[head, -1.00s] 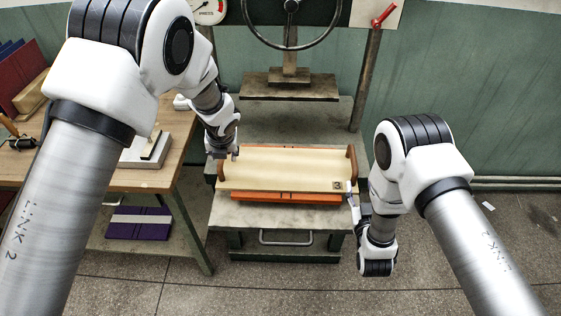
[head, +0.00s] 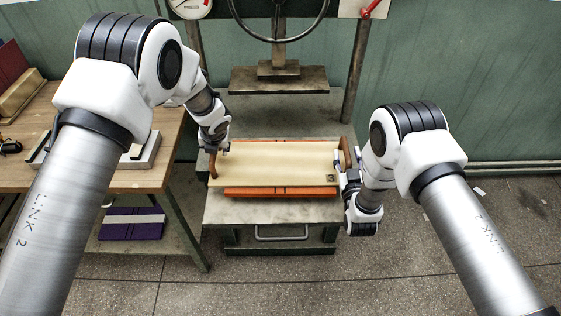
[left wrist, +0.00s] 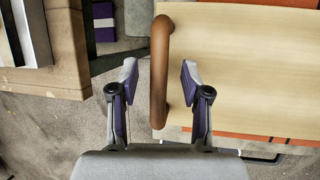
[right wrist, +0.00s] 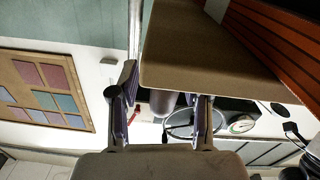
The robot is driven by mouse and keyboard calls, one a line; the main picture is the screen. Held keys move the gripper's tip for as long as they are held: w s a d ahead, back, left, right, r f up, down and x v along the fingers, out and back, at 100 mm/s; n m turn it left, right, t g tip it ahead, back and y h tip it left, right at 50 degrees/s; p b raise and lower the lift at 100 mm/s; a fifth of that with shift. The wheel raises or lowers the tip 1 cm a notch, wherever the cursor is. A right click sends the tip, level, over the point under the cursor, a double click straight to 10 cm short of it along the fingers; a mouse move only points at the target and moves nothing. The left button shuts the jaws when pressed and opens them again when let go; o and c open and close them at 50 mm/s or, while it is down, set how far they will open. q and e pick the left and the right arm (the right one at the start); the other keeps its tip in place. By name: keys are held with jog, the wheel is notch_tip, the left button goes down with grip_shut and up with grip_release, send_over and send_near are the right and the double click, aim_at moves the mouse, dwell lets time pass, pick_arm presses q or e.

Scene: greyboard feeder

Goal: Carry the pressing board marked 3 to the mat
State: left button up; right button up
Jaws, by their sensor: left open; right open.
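The pressing board (head: 275,163) is pale wood with a brown upright handle at each end. My right gripper (head: 343,168) is open beside the board's right end, near the right handle (head: 346,152). In the right wrist view a tan board face (right wrist: 200,55) partly hides one finger.
The press with its handwheel (head: 282,18) and plate (head: 280,80) stands behind the bed (head: 225,210). A wooden table (head: 150,178) is at the left, with a purple piece (head: 130,224) below. The floor in front is clear.

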pick_arm(q)
jog(key=shift+w+a+f, duration=0.1)
jog(key=shift+a+f, duration=0.05)
jog(key=shift+f, duration=0.35)
pick_arm(e)
jog(key=shift+w+a+r, duration=0.1)
jog(key=shift+w+r, duration=0.05)
jog(key=shift+w, duration=0.4)
pick_arm(q)
grip_shut()
pick_arm(e)
grip_shut()
